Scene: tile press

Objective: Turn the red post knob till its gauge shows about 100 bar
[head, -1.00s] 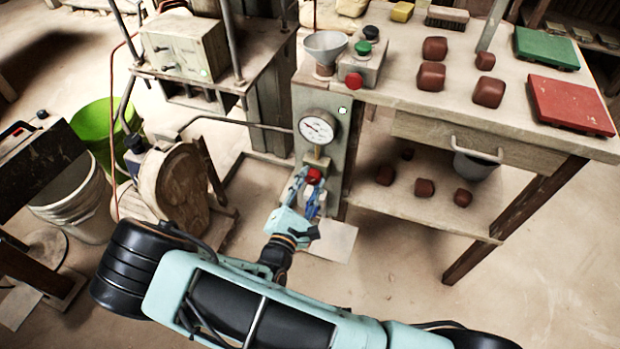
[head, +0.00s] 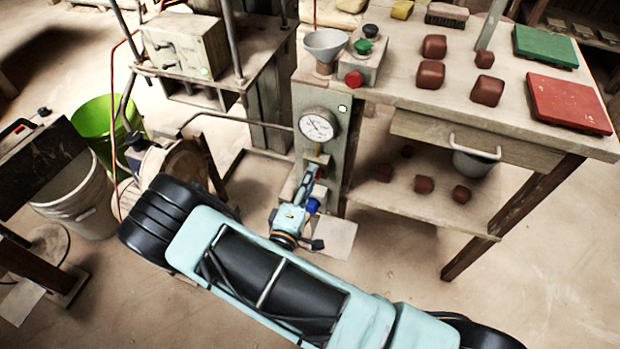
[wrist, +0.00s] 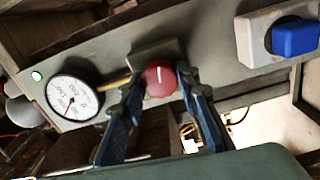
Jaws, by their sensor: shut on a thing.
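The red post knob (wrist: 159,78) has a white line on its face and sits on a small block on the grey post (head: 345,135). My gripper (wrist: 160,85) is shut on the knob, with one blue finger on each side of it. In the head view my gripper (head: 312,174) covers most of the knob. The round white gauge (head: 317,125) is on the post above the knob. It also shows in the wrist view (wrist: 73,98), tilted. Its needle is visible, but the numbers are too small to read surely.
The workbench (head: 400,100) with red blocks, a funnel (head: 326,45) and a red button (head: 353,79) stands beside the post. A press stands to the left. Open floor lies in front.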

